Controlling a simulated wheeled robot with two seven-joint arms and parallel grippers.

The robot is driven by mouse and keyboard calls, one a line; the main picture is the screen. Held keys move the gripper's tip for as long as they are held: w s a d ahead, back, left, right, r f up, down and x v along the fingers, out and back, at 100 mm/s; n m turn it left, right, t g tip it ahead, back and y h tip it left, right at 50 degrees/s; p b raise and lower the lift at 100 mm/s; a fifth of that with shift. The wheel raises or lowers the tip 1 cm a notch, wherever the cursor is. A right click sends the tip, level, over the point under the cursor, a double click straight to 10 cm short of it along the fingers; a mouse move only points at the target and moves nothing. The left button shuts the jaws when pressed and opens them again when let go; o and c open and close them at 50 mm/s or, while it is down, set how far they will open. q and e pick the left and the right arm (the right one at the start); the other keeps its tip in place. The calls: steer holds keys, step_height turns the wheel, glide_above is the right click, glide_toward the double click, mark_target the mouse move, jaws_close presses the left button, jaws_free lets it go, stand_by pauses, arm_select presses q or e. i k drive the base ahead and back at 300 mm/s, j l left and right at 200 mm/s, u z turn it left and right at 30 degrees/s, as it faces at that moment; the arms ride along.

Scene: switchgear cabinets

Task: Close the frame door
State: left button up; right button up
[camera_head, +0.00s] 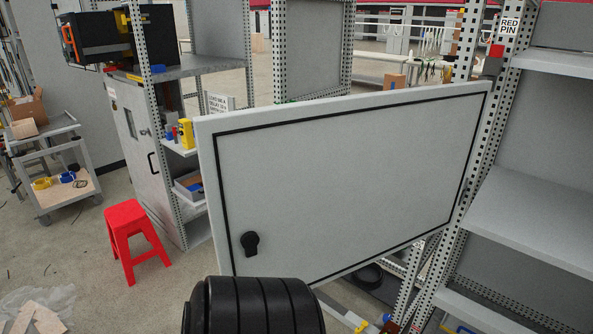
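The frame door (350,180) is a large light-grey panel with a black seal strip running round its face. It stands open, swung out from the perforated metal frame (488,120) at its right edge, and its free left edge points toward the near left. A black knob handle (250,243) sits at the door's lower left. Part of the door's bottom edge at the lower left is hidden. Neither of my grippers shows in this view.
A red stool (134,240) stands left of the door. A grey cart (58,165) is at the far left. Behind the door is a shelf with a yellow item (187,133). Grey shelves (540,215) fill the right side. Open floor lies around the stool.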

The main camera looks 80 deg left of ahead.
mark_target(331, 188)
steer(key=k+j, duration=0.1)
steer(key=j, duration=0.3)
steer(key=k+j, duration=0.15)
steer(key=j, duration=0.2)
steer(key=k+j, duration=0.1)
steer(key=j, duration=0.3)
steer(key=k+j+u, duration=0.1)
steer(key=j, duration=0.25)
steer(key=k+j, duration=0.15)
steer(key=j, duration=0.25)
steer(key=k+j, duration=0.1)
steer(key=j, duration=0.25)
